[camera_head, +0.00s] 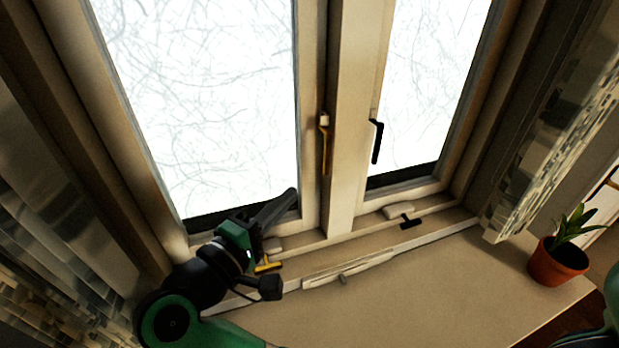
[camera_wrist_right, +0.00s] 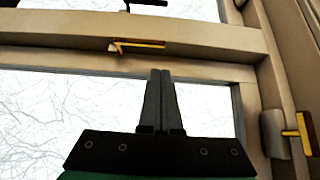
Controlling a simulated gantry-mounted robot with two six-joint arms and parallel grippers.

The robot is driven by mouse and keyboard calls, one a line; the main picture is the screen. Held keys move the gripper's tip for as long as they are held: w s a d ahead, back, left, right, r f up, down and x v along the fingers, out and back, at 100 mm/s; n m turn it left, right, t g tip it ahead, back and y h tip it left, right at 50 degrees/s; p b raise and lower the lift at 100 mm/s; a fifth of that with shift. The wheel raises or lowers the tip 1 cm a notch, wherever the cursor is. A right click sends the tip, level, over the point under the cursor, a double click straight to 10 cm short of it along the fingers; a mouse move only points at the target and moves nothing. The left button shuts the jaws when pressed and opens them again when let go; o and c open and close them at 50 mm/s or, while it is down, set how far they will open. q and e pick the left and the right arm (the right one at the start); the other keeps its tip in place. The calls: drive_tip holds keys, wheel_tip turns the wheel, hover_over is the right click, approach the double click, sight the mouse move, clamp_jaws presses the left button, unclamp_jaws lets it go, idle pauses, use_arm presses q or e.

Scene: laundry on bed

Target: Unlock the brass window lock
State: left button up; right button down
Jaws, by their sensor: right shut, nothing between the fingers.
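A brass T-shaped lock (camera_head: 267,265) sits at the bottom of the left window frame, partly hidden by my right arm in the head view. It also shows at the right edge of the wrist view (camera_wrist_right: 300,133) beside a grey block. A long brass handle (camera_head: 325,150) hangs down on the left window's inner frame; in the wrist view this handle (camera_wrist_right: 140,45) lies beyond my fingertips. My right gripper (camera_head: 291,193) is shut and empty in front of the left pane, left of the brass handle and above the brass lock, apparently touching neither. Its fingers (camera_wrist_right: 161,74) are together.
The right window has a black handle (camera_head: 376,141) and a black T-shaped lock (camera_head: 409,221). A potted plant (camera_head: 556,261) stands at the right of the sill (camera_head: 430,290). Patterned curtains (camera_head: 560,130) hang at both sides. The middle of the sill is clear.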

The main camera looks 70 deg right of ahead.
use_arm(q)
drive_tip(key=shift+r+p, duration=0.45)
use_arm(e)
drive_tip(key=s+d, duration=0.1)
drive_tip(key=d, duration=0.8)
drive_tip(key=shift+s+d, duration=0.15)
drive_tip(key=shift+d, duration=0.25)
use_arm(q)
drive_tip(key=shift+d, duration=0.1)
